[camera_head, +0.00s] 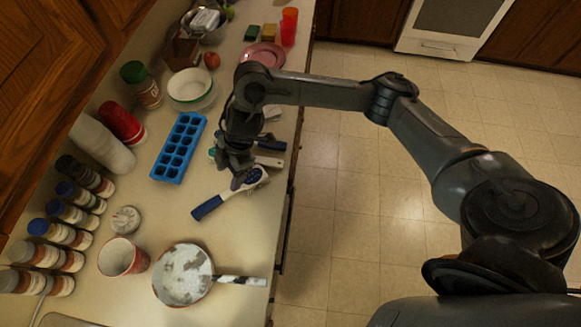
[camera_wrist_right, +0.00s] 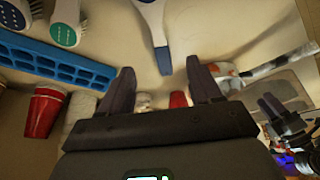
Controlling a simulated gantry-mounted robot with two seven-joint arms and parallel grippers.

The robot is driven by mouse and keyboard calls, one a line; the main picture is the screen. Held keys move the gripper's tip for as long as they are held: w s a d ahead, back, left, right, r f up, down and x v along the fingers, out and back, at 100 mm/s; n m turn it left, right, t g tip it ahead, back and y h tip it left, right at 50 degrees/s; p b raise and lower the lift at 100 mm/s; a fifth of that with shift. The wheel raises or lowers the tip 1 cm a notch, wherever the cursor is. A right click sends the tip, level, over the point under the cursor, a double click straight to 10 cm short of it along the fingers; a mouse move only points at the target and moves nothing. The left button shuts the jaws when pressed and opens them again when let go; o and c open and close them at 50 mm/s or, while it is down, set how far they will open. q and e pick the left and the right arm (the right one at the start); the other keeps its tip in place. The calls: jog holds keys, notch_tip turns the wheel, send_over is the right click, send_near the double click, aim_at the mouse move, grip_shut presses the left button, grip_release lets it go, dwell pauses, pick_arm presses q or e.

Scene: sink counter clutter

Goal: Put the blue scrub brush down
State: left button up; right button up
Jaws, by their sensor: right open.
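The blue scrub brush (camera_head: 231,193) has a blue handle end and a white head with bristles. It lies on the counter (camera_head: 225,235), beside and just below my right gripper (camera_head: 238,178) in the head view. In the right wrist view the brush's blue handle end (camera_wrist_right: 163,58) shows beyond and between the spread fingers of the right gripper (camera_wrist_right: 160,85). The right gripper is open and nothing is between its fingertips; it looks apart from the brush.
Other brushes (camera_wrist_right: 66,22) lie beside a blue ice tray (camera_head: 180,148). A speckled pan (camera_head: 184,274) and a red-and-white cup (camera_head: 120,257) stand nearer. Spice jars (camera_head: 60,210) line the wall side. Bare counter lies between brush and pan. The counter edge drops to the floor at right.

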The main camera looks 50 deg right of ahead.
pick_arm(q)
jog(key=shift+a, duration=0.1)
pick_arm(e)
jog(key=s+a+t+y, duration=0.3)
jog(key=a+t, duration=0.2)
jog(key=a, duration=1)
pick_arm(q)
jog(key=shift+a, duration=0.1)
pick_arm(e)
jog(key=s+d+f+m+g+h, duration=0.1)
jog(key=s+d+f+m+h, duration=0.2)
jog(key=s+d+m, duration=0.3)
jog(key=s+d+f+m+g+h, duration=0.2)
jog(key=s+d+m, duration=0.5)
jog(key=s+d, duration=0.5)
jog(key=shift+s+d+f+h, duration=0.35)
jog(key=shift+d+f+h, duration=0.5)
jog(key=shift+h, duration=0.25)
jog(key=shift+r, duration=0.1)
